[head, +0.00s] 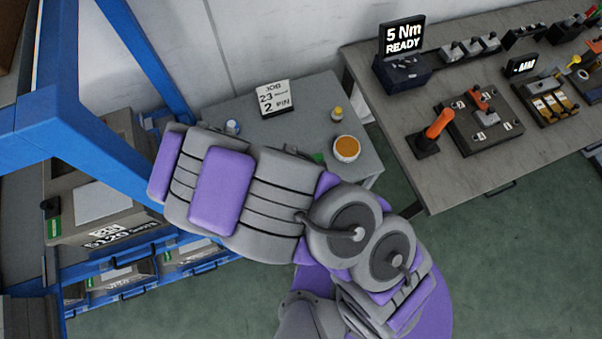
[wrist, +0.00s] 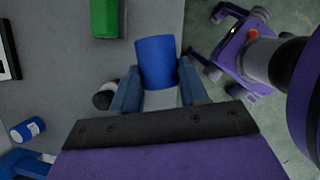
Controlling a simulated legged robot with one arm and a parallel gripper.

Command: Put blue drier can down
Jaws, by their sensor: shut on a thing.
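The blue can (wrist: 157,50) is between the two blue jaws of my gripper (wrist: 158,72) in the wrist view. My gripper is shut on it. The can's top end shows blue, and a paler part shows between the jaws. It is over the grey table near the edge; I cannot tell if its base touches the surface. In the head view my own arm hides the gripper and held can. A second blue-and-white can (wrist: 28,130) lies in the wrist view's lower left.
The small grey table (head: 225,103) carries a job card (head: 275,98), a yellow-topped bottle (head: 337,114) and an orange-filled tub (head: 347,149). A green object (wrist: 105,18) stands near the held can. A blue rack (head: 60,130) is left; a tool bench (head: 460,180) is right.

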